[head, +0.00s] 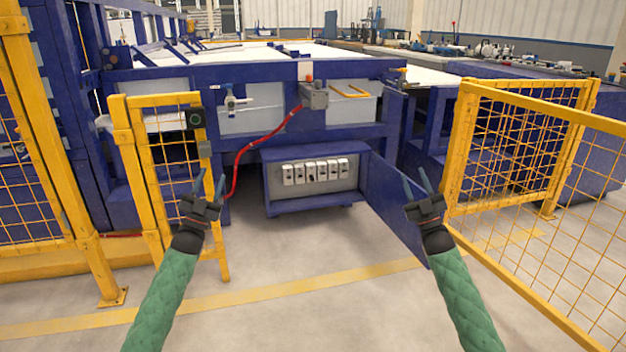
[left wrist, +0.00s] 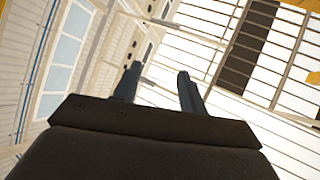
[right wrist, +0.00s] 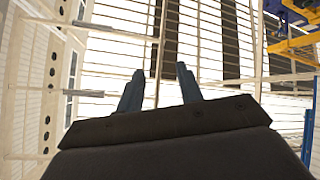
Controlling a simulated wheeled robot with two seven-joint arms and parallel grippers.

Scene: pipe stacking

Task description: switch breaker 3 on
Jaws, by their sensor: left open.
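A row of several white breakers (head: 316,170) sits inside a blue breaker box (head: 271,188) under the machine. The box's blue door (head: 395,205) stands open to the right. The breakers are too small to read their numbers or switch positions clearly. My left gripper (head: 210,185) is open and empty, raised to the left of the box in front of the yellow fence. My right gripper (head: 416,183) is raised in front of the open door, its fingers apart and empty. The wrist views show the left fingers (left wrist: 158,90) and right fingers (right wrist: 160,90) against the ceiling.
A yellow mesh fence (head: 120,140) stands on the left and another yellow mesh fence (head: 530,115) on the right. A red hose (head: 240,160) hangs from a grey box (head: 314,96) on the machine's front. The floor before the breaker box is clear.

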